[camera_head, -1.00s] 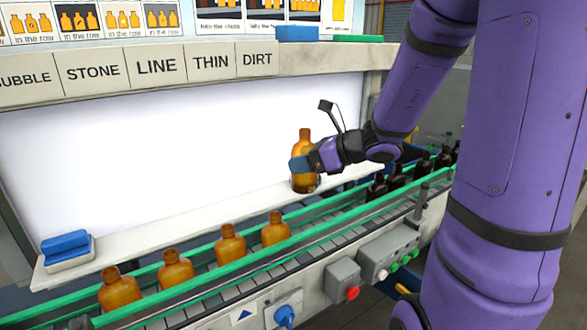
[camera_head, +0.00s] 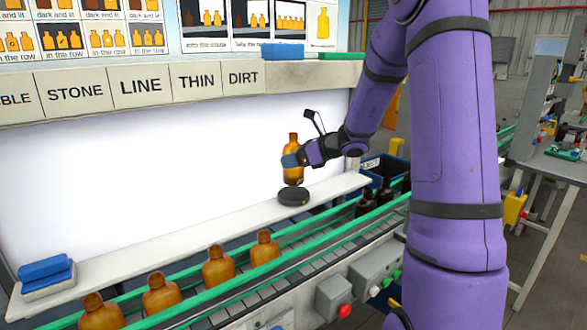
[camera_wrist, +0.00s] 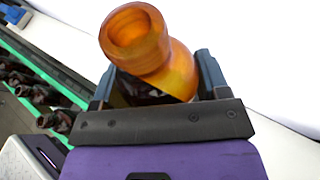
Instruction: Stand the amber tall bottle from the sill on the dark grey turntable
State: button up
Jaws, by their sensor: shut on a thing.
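The amber tall bottle (camera_head: 293,150) is upright in my gripper (camera_head: 290,160), in front of the white lit panel. In the wrist view its open neck (camera_wrist: 135,38) shows between the two blue-grey fingers of my gripper (camera_wrist: 158,88). The dark grey turntable (camera_head: 293,197) is a low round disc on the pale sill (camera_head: 215,226), directly below the bottle in the head view. The bottle's base is just above the turntable or at it; I cannot tell whether they touch. The turntable does not show in the wrist view.
Several amber bottles (camera_head: 218,267) stand on the conveyor between green rails (camera_head: 330,222) in front of the sill. Dark bottles (camera_head: 366,203) stand further along it. Blue and white blocks (camera_head: 46,272) lie at the sill's left end. A dark blue bin (camera_head: 385,172) is at right.

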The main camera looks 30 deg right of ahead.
jog(key=shift+w+d, duration=0.25)
jog(key=shift+w, duration=0.05)
jog(key=shift+f, duration=1.75)
jog(key=shift+f, duration=0.2)
jog(key=o, duration=1)
jog(key=shift+r, duration=0.1)
